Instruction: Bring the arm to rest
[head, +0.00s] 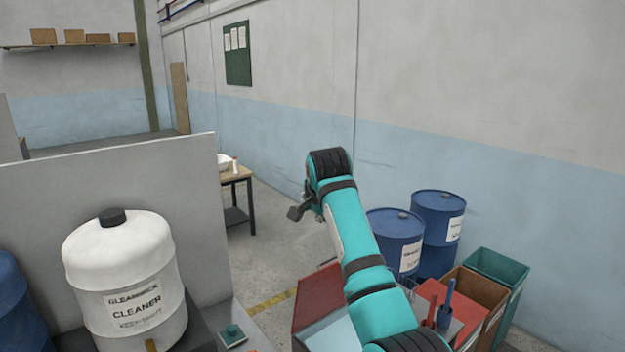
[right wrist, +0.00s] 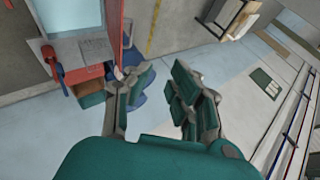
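My right arm (head: 350,240) is teal with black bands and reaches up from the bottom of the head view. My right gripper (head: 297,212) shows only in part, as a dark finger to the left of the wrist, in the air. In the right wrist view its two teal fingers (right wrist: 163,72) are apart, with nothing between them. My left arm and left gripper are not in the head view.
A white cleaner jug (head: 128,285) stands at left before a grey partition (head: 165,190). Blue drums (head: 395,240), a brown bin (head: 480,288) and a green bin (head: 498,265) stand right of my arm. A wooden table (head: 236,175) is behind. Space around the gripper looks clear.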

